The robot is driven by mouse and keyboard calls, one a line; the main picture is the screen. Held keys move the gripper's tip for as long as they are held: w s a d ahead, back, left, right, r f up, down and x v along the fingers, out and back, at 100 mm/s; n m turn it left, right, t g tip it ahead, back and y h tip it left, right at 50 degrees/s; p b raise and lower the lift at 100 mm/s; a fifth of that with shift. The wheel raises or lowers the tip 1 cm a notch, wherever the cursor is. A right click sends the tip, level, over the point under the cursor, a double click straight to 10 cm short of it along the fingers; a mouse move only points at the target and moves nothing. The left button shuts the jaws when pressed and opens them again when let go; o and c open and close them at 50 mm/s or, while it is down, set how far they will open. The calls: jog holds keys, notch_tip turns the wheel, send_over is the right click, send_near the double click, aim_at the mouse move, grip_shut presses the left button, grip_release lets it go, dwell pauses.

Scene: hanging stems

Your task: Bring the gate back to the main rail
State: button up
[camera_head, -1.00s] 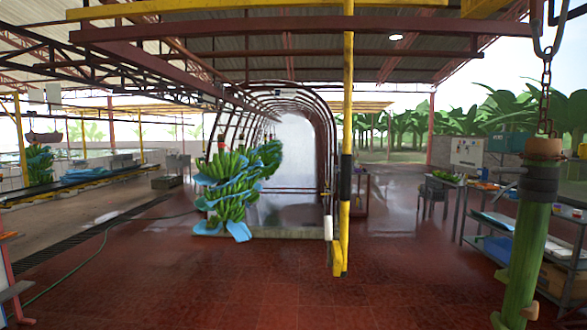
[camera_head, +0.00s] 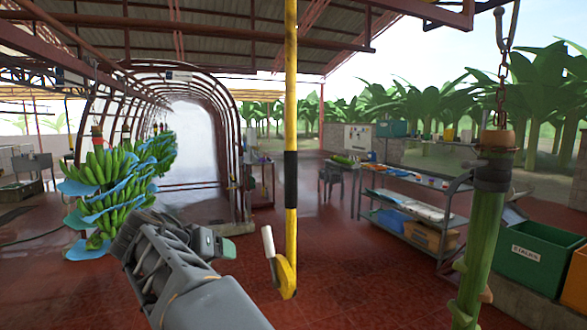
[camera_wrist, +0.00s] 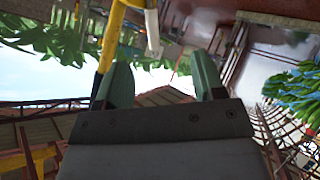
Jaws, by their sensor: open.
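A vertical yellow pole with a black band (camera_head: 291,175) hangs from above in the head view. At its low end is a yellow lever piece (camera_head: 286,276) with a white handle (camera_head: 268,242) sticking up to the left. My gripper (camera_head: 222,242) is left of the white handle, apart from it. In the wrist view my gripper (camera_wrist: 162,72) has its two green fingers spread with nothing between. Beyond them show the yellow pole (camera_wrist: 111,42) and the white handle (camera_wrist: 152,32). I cannot make out the gate or its meeting with the main rail overhead.
A green stem (camera_head: 482,235) hangs on a chain at right. A banana bunch with blue sheets (camera_head: 100,190) hangs at left by the arched tunnel (camera_head: 233,120). A shelf (camera_head: 400,205) and green crate (camera_head: 535,262) stand at right. Red floor around the pole is open.

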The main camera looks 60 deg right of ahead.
jog(key=d+r+m+g+h, duration=0.3)
jog(key=d+r+m, duration=0.3)
jog(key=r, duration=0.3)
jog(key=m+g+h, duration=0.2)
jog(key=m+g, duration=0.3)
jog(key=m, duration=0.1)
send_near(296, 171)
jog(key=p+x, duration=0.1)
jog(key=x, duration=0.2)
jog(key=w+p+x, duration=0.1)
jog(key=p+x, duration=0.1)
jog(key=x, duration=0.1)
jog(key=p+x, duration=0.2)
jog(key=x, duration=0.2)
jog(key=shift+w+d, duration=0.2)
jog(key=shift+d, duration=0.2)
jog(key=shift+s+d+f, duration=0.15)
jog(key=shift+s+d, duration=0.05)
jog(key=shift+d, duration=0.3)
grip_shut()
